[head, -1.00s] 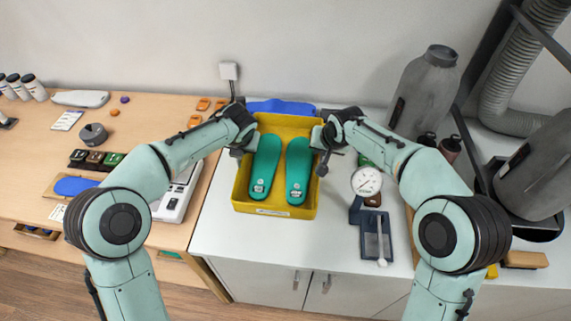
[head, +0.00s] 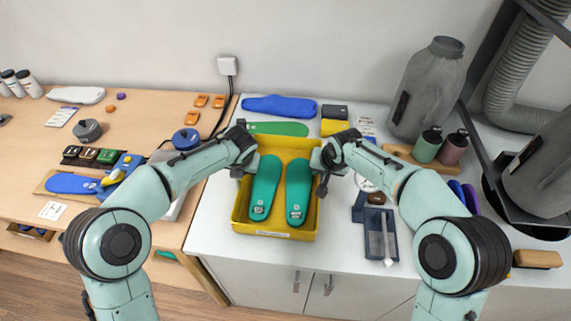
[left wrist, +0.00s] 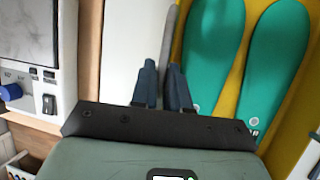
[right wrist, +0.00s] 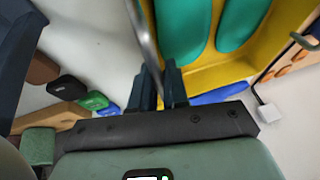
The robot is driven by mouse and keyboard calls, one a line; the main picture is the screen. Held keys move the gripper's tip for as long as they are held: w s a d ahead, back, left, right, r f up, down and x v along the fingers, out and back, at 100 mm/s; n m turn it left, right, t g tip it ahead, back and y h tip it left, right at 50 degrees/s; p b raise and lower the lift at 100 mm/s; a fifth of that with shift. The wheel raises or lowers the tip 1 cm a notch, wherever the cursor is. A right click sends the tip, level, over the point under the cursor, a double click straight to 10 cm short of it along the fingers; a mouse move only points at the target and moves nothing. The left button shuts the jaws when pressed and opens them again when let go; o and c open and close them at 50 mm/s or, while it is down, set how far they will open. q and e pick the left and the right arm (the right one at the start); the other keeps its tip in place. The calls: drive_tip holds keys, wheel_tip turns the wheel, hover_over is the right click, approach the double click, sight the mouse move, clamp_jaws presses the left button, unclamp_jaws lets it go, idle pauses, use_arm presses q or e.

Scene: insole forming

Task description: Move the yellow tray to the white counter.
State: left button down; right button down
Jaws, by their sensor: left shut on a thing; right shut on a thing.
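The yellow tray (head: 240,215) is over the front part of the white counter (head: 345,250) and looks level. It holds two green insoles (head: 265,188) (head: 299,190). My left gripper (head: 241,168) is shut on the tray's left handle, a grey bar that shows in the left wrist view (left wrist: 168,45). My right gripper (head: 321,167) is shut on the right handle, which shows in the right wrist view (right wrist: 148,42). I cannot tell whether the tray's underside touches the counter.
Behind the tray lie a blue insole (head: 280,106) and a green piece (head: 278,128). A dial gauge stand (head: 378,230) is close to the tray's right. A grey jug (head: 428,88) and two bottles stand farther right. The wooden table (head: 130,130) adjoins on the left.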

use_arm(q)
drive_tip(key=c, duration=1.5)
unclamp_jaws()
drive_tip(key=shift+s+f, duration=0.2)
drive_tip(key=shift+f, duration=0.35)
drive_tip(key=shift+c, duration=0.2)
use_arm(e)
drive_tip(key=c, duration=1.5)
unclamp_jaws()
drive_tip(key=shift+s+f, duration=0.2)
drive_tip(key=shift+f, duration=0.4)
drive_tip(key=shift+c, duration=0.2)
use_arm(q)
drive_tip(key=o, duration=0.4)
drive_tip(key=shift+r, duration=0.3)
use_arm(e)
drive_tip(key=o, duration=0.4)
drive_tip(key=shift+r, duration=0.3)
use_arm(q)
drive_tip(key=shift+w, duration=0.1)
drive_tip(key=shift+f, duration=0.1)
use_arm(e)
drive_tip(key=shift+w+f, duration=0.1)
drive_tip(key=shift+w, duration=0.05)
use_arm(q)
drive_tip(key=v, duration=1.2)
use_arm(e)
drive_tip(key=v, duration=1.2)
